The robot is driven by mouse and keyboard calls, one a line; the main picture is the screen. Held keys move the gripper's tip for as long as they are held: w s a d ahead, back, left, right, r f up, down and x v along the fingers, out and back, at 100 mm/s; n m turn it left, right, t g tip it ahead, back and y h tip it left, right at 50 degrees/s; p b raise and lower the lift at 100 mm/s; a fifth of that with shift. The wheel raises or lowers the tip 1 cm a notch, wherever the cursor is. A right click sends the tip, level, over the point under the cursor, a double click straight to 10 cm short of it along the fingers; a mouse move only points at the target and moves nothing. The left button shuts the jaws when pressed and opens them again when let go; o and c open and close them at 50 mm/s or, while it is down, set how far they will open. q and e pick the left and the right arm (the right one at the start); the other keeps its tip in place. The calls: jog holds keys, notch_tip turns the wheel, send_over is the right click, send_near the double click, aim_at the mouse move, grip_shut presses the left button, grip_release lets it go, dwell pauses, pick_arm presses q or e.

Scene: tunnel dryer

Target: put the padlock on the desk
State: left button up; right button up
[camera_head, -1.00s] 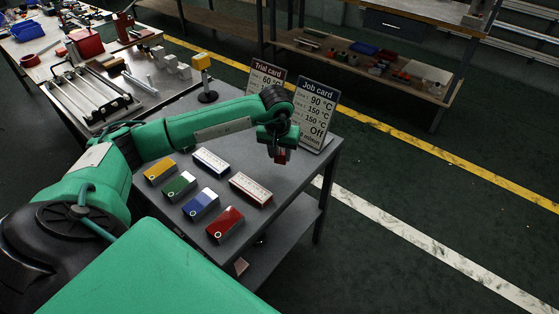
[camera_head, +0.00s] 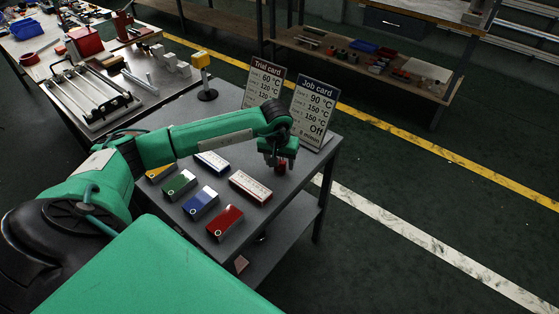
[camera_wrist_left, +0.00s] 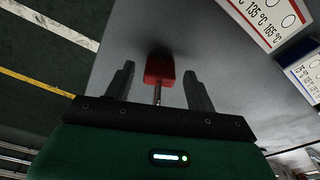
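The padlock (camera_wrist_left: 160,70) has a red body and a thin metal shackle. In the left wrist view it is between the two fingers of my left gripper (camera_wrist_left: 160,88), with a gap on each side, so the gripper is open. In the head view the padlock (camera_head: 280,168) shows below my left gripper (camera_head: 279,158), at the right part of the grey desk (camera_head: 262,222). It appears to rest on the desk, with a dark shadow beside it. My right gripper is not in view.
A white-and-red box (camera_head: 250,187) lies left of the padlock, with blue, green, yellow and red blocks (camera_head: 225,222) near it. The job card (camera_head: 313,108) and trial card (camera_head: 265,85) stand behind. The desk's right edge is close.

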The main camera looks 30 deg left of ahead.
pick_arm(q)
jog(key=shift+r, duration=0.1)
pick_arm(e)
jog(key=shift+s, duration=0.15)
pick_arm(q)
notch_tip(320, 180, up, 2)
jog(key=shift+s+r, duration=0.1)
notch_tip(320, 180, up, 10)
jog(key=s+b, duration=0.1)
jog(key=shift+s+d+f, duration=0.2)
jog(key=shift+s+d, duration=0.05)
jog(key=shift+s, duration=0.05)
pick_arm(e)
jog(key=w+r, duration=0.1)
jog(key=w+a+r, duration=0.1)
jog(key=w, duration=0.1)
